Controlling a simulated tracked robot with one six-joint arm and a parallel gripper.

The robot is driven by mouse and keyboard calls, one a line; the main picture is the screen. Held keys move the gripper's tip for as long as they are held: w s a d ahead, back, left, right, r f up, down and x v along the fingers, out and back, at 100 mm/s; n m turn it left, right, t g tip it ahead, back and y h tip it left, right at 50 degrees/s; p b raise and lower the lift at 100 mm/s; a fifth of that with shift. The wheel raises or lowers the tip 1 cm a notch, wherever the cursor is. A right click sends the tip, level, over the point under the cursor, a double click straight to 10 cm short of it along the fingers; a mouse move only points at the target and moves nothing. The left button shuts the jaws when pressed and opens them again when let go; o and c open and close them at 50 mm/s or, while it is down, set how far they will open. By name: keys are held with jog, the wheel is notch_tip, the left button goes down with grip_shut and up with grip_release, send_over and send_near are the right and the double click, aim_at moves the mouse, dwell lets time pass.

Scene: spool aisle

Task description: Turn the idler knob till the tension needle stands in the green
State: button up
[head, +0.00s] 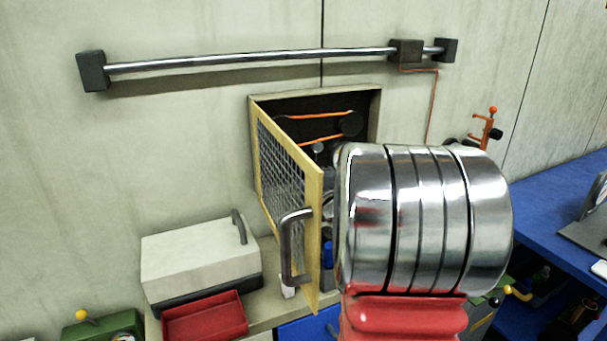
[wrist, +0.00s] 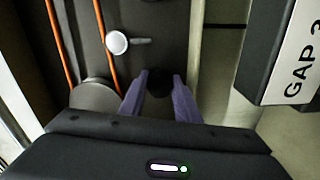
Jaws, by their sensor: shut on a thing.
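In the wrist view, the two purple fingers of my gripper (wrist: 158,92) are shut on a small dark round knob (wrist: 160,77) on the dark panel, one finger on each side. My gripper is hidden behind my arm in the head view. Orange belt strands (wrist: 62,45) run left of the knob past a grey pulley (wrist: 95,95). They also show in the recess in the head view (head: 322,115). A small white disc with a short grey bar (wrist: 117,42) sits above the knob. I see no tension needle or green zone that I can make out.
A yellow-framed mesh door (head: 283,175) with a grey handle (head: 291,245) stands open left of my arm. A plate marked GAP 3 (wrist: 295,60) is close on the right. A pale box (head: 200,250) and red tray (head: 205,317) stand below; a rail (head: 250,60) runs above.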

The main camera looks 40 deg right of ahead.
jog(key=shift+a+f+n, duration=0.1)
jog(key=shift+a+n, duration=0.1)
jog(key=shift+n, duration=0.4)
jog(key=o, duration=1)
jog(key=shift+o, duration=0.2)
jog(key=shift+d, duration=0.1)
jog(key=shift+s, duration=0.15)
jog(key=v, duration=1.3)
jog(key=shift+s, duration=0.3)
